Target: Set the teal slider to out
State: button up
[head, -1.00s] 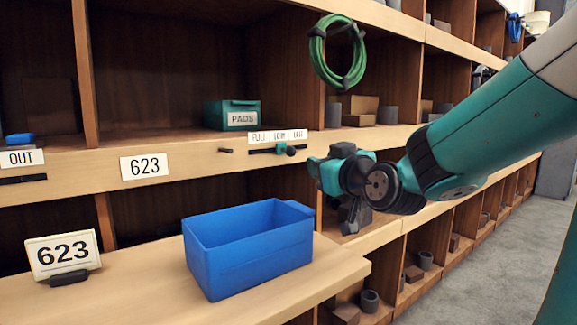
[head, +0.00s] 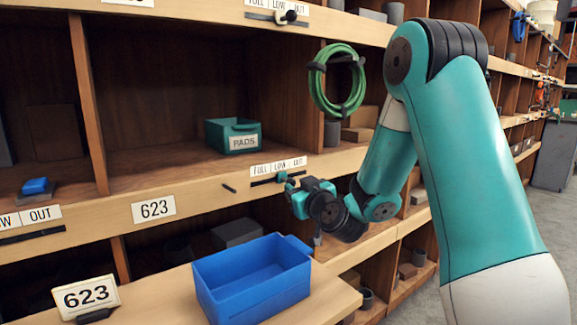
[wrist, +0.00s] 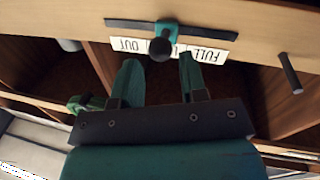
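The teal slider (head: 282,178) sits on a dark horizontal track on the shelf's front edge, under a FULL / LOW / OUT label strip (head: 278,167). In the wrist view, which is upside down, the slider (wrist: 164,36) with its dark round knob covers the middle LOW label. OUT (wrist: 128,45) is to its left there and FULL to its right. My gripper (wrist: 158,66) is open, its two teal fingers reaching toward the knob, one on each side in the picture. Contact cannot be told. In the head view my gripper (head: 298,188) is close in front of the track.
A dark peg (wrist: 290,73) sticks out of the shelf edge beside the track. A blue bin (head: 252,280) stands on the ledge below. A teal PADS box (head: 233,135) is in the cubby above, and a green hose coil (head: 338,80) hangs above right.

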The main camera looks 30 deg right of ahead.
aim_at(288, 180)
jog(key=w+p, duration=0.4)
jog(key=shift+w+d+r+p, duration=0.3)
jog(key=shift+w+d, duration=0.05)
jog(key=shift+w+d+f+p, duration=0.15)
jog(key=shift+w+f+p, duration=0.15)
jog(key=shift+w+p, duration=0.3)
grip_shut()
jog(key=shift+w, duration=0.1)
